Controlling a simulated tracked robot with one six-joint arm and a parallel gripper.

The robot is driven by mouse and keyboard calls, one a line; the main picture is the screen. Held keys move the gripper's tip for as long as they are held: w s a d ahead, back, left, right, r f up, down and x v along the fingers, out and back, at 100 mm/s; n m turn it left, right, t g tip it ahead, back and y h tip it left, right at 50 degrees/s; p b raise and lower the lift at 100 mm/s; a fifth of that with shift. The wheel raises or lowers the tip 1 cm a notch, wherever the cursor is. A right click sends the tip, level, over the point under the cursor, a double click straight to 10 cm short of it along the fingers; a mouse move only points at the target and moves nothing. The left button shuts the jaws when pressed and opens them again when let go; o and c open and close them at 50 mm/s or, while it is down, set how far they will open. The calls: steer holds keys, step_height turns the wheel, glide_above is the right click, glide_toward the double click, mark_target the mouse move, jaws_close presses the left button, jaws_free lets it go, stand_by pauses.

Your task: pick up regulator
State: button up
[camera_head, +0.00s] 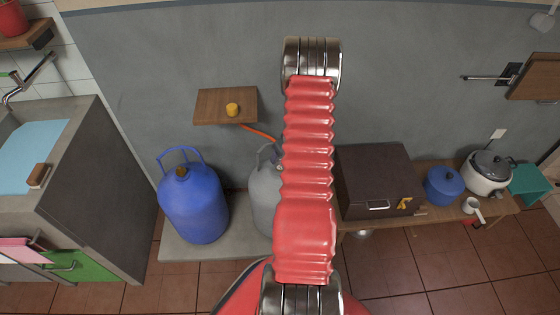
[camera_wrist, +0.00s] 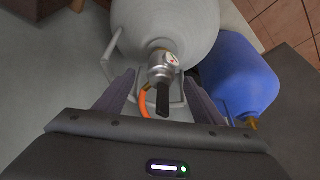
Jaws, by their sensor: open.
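The regulator (camera_wrist: 160,68) is a silver metal piece with a round dial and a black lever, seated on top of the grey gas cylinder (camera_wrist: 190,25) in the wrist view. An orange hose (camera_wrist: 146,101) runs from it. My gripper (camera_wrist: 160,85) is open, with its dark fingers apart on either side of the regulator and not touching it as far as I can see. In the head view, the grey cylinder (camera_head: 265,190) is partly hidden behind my red arm; my gripper is not visible there.
A blue gas cylinder (camera_head: 192,205) stands beside the grey one on a low slab (camera_head: 180,250). A wooden wall shelf (camera_head: 210,105) holds a small yellow object (camera_head: 232,109). To the right, a dark box (camera_head: 375,170), a blue pot (camera_head: 443,185) and a cooker (camera_head: 487,173) stand on a bench.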

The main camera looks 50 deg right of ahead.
steer(key=shift+w+f, duration=0.1)
steer(key=shift+f, duration=0.15)
steer(key=shift+x, duration=2.6)
steer(key=shift+a+f, duration=0.1)
steer(key=shift+c, duration=0.7)
steer(key=c, duration=1.3)
